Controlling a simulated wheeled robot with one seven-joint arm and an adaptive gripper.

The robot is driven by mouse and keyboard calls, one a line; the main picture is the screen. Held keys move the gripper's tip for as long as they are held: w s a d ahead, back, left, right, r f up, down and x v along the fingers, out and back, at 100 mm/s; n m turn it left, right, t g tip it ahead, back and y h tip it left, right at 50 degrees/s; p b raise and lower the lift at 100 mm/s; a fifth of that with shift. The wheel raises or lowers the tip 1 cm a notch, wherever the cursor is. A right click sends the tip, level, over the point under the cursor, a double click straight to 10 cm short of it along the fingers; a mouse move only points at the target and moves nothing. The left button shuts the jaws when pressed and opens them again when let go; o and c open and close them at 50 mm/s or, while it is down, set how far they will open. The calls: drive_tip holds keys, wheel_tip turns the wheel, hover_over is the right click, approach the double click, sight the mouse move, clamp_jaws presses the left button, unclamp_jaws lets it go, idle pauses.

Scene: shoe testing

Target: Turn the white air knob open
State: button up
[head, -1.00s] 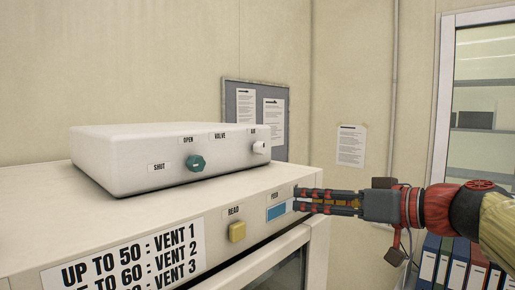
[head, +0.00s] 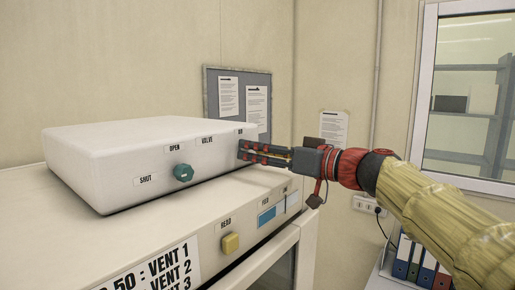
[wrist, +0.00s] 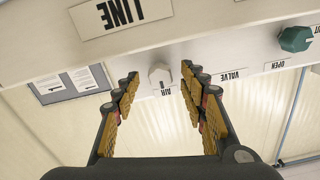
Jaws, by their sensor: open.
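The white air knob (wrist: 160,76) sits on the front face of the white box (head: 110,165), beside the AIR label (wrist: 165,92). In the wrist view it lies between and just beyond my open fingertips, with no finger seen touching it. My gripper (head: 240,150) is open at the right end of the box front, and its fingers hide the knob in the head view. In the wrist view my gripper (wrist: 158,80) has one finger on each side of the knob, nothing held.
A teal valve knob (head: 183,173) is left of my gripper, between SHUT and OPEN labels; it also shows in the wrist view (wrist: 295,39). A notice board (head: 238,82) hangs behind.

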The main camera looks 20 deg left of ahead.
drive_tip(key=shift+a, duration=0.1)
drive_tip(key=shift+a+f, duration=0.1)
drive_tip(key=shift+a, duration=0.05)
drive_tip(key=shift+c, duration=1.2)
clamp_jaws()
